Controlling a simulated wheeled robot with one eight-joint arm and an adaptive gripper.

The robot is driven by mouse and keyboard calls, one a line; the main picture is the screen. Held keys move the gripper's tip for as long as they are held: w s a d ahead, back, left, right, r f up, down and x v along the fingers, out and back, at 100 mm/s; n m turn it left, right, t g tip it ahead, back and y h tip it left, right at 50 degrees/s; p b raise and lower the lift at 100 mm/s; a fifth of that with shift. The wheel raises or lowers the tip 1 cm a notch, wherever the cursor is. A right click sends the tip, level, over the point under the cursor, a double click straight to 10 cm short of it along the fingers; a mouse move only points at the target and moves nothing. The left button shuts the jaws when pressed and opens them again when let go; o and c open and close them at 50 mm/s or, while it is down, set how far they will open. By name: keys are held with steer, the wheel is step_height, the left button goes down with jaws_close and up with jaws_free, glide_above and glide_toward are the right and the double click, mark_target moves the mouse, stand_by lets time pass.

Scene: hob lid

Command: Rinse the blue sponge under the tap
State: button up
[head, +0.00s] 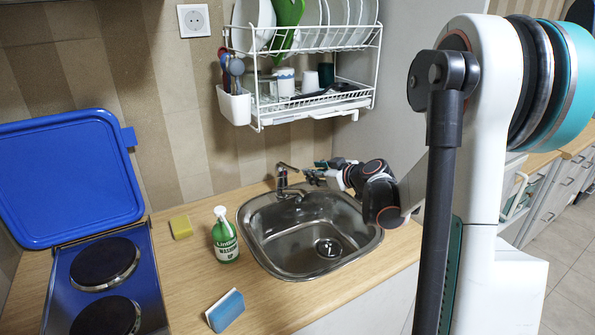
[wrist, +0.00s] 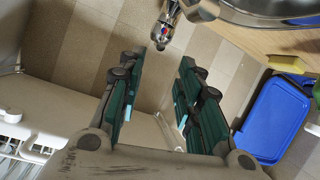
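The blue sponge (head: 225,310), with a pale side, stands on the wooden counter near its front edge, left of the sink, in the head view. The metal tap (head: 284,181) rises at the back rim of the steel sink (head: 262,240). Its end shows in the wrist view (wrist: 164,30), just beyond my fingertips. My gripper (head: 314,174) is beside the tap, above the back of the sink and far from the blue sponge. In the wrist view my gripper (wrist: 160,62) is open, with nothing between its green fingers. I cannot tell whether it touches the tap or whether water runs.
A green bottle (head: 225,240) and a yellow sponge (head: 181,227) stand left of the sink. A hob (head: 105,290) with a raised blue lid (head: 65,180) is at the far left. A dish rack (head: 310,108) hangs above the sink. The sink bowl looks empty.

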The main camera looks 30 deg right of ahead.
mark_target(298, 170)
steer(key=b+x, duration=0.2)
steer(key=x, duration=0.8)
steer(key=shift+w+f, duration=0.15)
steer(key=shift+w, duration=0.15)
steer(key=shift+a, duration=0.1)
steer(key=shift+c, duration=0.2)
jaws_close()
